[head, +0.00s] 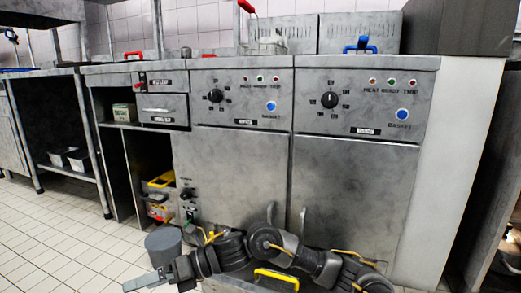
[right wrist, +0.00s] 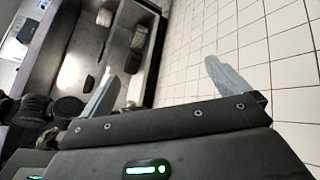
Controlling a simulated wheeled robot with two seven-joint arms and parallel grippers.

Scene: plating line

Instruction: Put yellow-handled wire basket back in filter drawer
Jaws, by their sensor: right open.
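A yellow loop handle (head: 276,278) shows at the bottom edge of the head view, below my right arm. I cannot make out the wire basket it may belong to. A yellow item (head: 162,180) also sits in the open bay of the left cabinet. I cannot tell which part is the filter drawer. My right gripper (head: 147,281) reaches left, low over the floor before that cabinet. In the right wrist view its fingers (right wrist: 161,72) stand wide apart, with nothing between them. My left gripper is not in view.
Fryer fronts with knobs and blue buttons (head: 402,114) stand ahead, with door handles low down. The left shelf holds small containers (head: 78,160). Tiled floor (head: 60,240) is clear at left.

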